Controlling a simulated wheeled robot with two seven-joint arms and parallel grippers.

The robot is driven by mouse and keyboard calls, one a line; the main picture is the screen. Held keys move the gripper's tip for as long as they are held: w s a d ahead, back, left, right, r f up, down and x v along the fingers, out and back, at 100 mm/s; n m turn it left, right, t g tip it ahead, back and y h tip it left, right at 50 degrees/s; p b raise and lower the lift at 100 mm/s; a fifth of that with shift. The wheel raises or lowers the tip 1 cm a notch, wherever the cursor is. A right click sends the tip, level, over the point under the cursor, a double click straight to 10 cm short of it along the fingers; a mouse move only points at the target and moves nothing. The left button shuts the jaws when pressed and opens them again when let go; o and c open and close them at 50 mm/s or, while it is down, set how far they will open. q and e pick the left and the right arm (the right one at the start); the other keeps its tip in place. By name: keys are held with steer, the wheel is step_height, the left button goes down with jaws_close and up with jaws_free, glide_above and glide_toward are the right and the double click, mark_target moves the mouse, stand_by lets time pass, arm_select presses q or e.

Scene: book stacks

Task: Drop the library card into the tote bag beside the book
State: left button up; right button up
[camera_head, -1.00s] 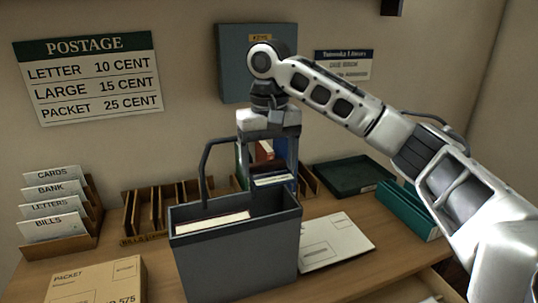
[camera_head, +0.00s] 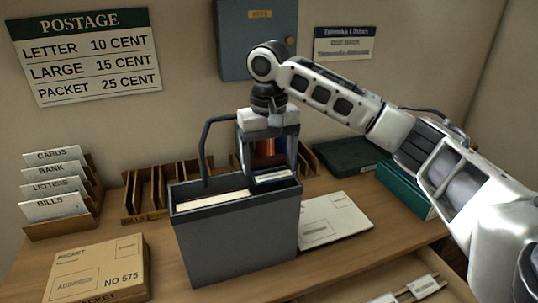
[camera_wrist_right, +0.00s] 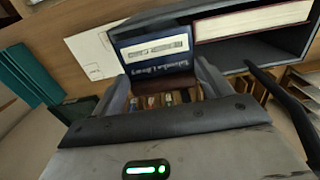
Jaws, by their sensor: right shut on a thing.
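The grey tote bag (camera_head: 240,240) stands upright on the desk with its dark handle up; its dark inside also shows in the right wrist view (camera_wrist_right: 246,50). The book (camera_head: 212,201) is inside it, toward the left, its pale page edges up; the wrist view shows it too (camera_wrist_right: 250,21). My right gripper (camera_head: 270,163) points down over the right part of the bag's opening, shut on the dark blue library card (camera_wrist_right: 158,52). The card (camera_head: 273,177) is at about rim height beside the book; its lower edge is hidden in the head view. My left gripper is not in view.
A white envelope (camera_head: 333,220) lies right of the bag, and a cardboard packet (camera_head: 95,268) lies at front left. Wooden sorters (camera_head: 150,198) and a labelled card rack (camera_head: 60,225) stand behind and left. A teal box (camera_head: 405,190) and an open drawer (camera_head: 440,285) are at right.

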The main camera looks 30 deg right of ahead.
steer(key=o, duration=1)
steer(key=shift+c, duration=0.2)
step_height(320, 180, up, 16)
steer(key=shift+f, duration=0.1)
